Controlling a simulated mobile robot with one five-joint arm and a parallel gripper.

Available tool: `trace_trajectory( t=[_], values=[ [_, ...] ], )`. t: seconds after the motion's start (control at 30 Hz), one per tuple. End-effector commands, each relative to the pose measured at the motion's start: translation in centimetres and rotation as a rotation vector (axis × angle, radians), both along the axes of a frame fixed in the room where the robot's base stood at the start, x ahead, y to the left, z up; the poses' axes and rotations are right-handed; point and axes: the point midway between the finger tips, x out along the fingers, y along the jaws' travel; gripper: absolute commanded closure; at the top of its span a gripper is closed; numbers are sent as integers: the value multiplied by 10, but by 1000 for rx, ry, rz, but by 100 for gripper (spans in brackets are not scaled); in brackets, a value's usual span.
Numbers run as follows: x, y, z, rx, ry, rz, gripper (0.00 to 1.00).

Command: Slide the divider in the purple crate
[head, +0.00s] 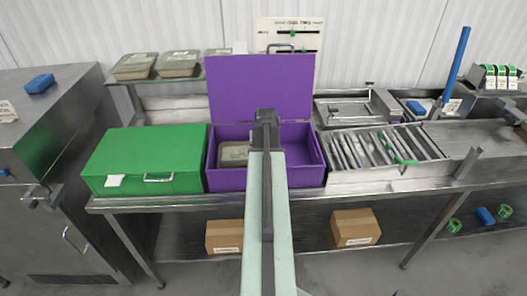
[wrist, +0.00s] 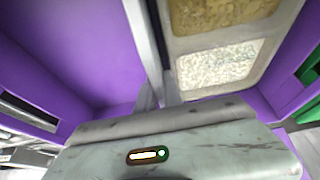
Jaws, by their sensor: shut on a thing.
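The purple crate (head: 305,160) stands on the steel bench with its lid (head: 235,85) raised at the back. My gripper (head: 266,118) reaches into the crate near its middle. In the wrist view, my gripper (wrist: 159,94) is shut on the thin grey divider (wrist: 143,45), which stands upright across the crate. A tray of rice (wrist: 218,66) lies on one side of the divider, and the other side shows bare purple floor. In the head view, that tray (head: 234,153) is in the left compartment. My arm hides the divider there.
A closed green crate (head: 150,155) stands close to the left of the purple crate. A slatted rack (head: 385,147) is close on the right. Filled trays (head: 178,63) sit on the back shelf, with a sign (head: 290,33) behind the lid.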

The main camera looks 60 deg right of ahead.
Motion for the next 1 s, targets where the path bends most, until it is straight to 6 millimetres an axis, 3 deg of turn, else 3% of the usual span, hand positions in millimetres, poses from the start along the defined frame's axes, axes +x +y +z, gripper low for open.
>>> trace_trajectory(
  t=[0.17, 0.2, 0.27, 0.5, 0.53, 0.6, 1.0],
  values=[
    [0, 0, 0, 0, 0, 0, 100],
    [0, 0, 0, 0, 0, 0, 84],
    [0, 0, 0, 0, 0, 0, 67],
    [0, 0, 0, 0, 0, 0, 64],
    [0, 0, 0, 0, 0, -1, 61],
    [0, 0, 0, 0, 0, -1, 42],
    [0, 0, 5, 0, 0, 0, 42]
  ],
)
